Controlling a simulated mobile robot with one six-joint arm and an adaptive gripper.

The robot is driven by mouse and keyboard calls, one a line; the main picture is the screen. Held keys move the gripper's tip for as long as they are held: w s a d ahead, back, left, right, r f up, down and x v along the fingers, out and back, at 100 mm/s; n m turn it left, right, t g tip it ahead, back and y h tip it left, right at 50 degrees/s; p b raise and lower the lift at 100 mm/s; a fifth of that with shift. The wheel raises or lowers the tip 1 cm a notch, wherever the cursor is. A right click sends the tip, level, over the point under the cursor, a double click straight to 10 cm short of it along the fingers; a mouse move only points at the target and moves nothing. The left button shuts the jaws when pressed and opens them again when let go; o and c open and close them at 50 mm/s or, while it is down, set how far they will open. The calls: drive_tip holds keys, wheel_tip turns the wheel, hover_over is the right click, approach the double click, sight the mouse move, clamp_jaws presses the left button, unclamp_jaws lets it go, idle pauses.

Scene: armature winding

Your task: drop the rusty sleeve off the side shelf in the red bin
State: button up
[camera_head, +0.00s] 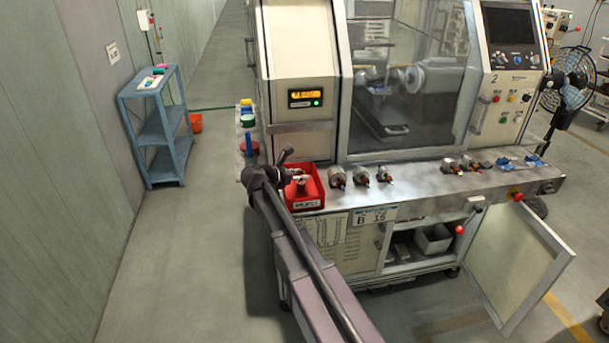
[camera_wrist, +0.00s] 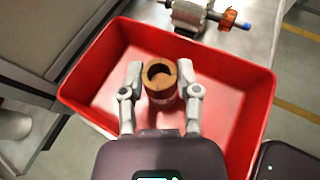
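The rusty sleeve (camera_wrist: 161,84) is a short brown ring with an open bore, seen between my fingers in the wrist view. My gripper (camera_wrist: 161,74) has one finger against each side of it and appears shut on it. Behind and below the sleeve is the red bin (camera_wrist: 250,112), with its floor otherwise bare. In the head view my gripper (camera_head: 298,180) is over the red bin (camera_head: 310,203), at the left end of the machine's bench. The side shelf (camera_head: 157,133) is the blue rack by the wall at left.
Coloured spools (camera_head: 247,118) stand at the bench's left end. An open cabinet door (camera_head: 525,270) juts out at right. The floor at left is clear.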

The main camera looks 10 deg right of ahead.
drive_tip(key=o, duration=0.4)
drive_tip(key=shift+c, duration=0.2)
drive_tip(key=shift+r, duration=0.2)
drive_tip(key=shift+r+p, duration=0.4)
drive_tip(key=shift+p, duration=0.2)
drive_tip(key=shift+s+a+r, duration=0.1)
drive_tip(key=shift+r, duration=0.15)
drive_tip(key=p+v, duration=0.4)
drive_tip(key=v, duration=0.7)
drive_tip(key=shift+s+a+p, duration=0.15)
drive_tip(key=shift+a+p, duration=0.15)
drive_tip(key=shift+a, duration=0.05)
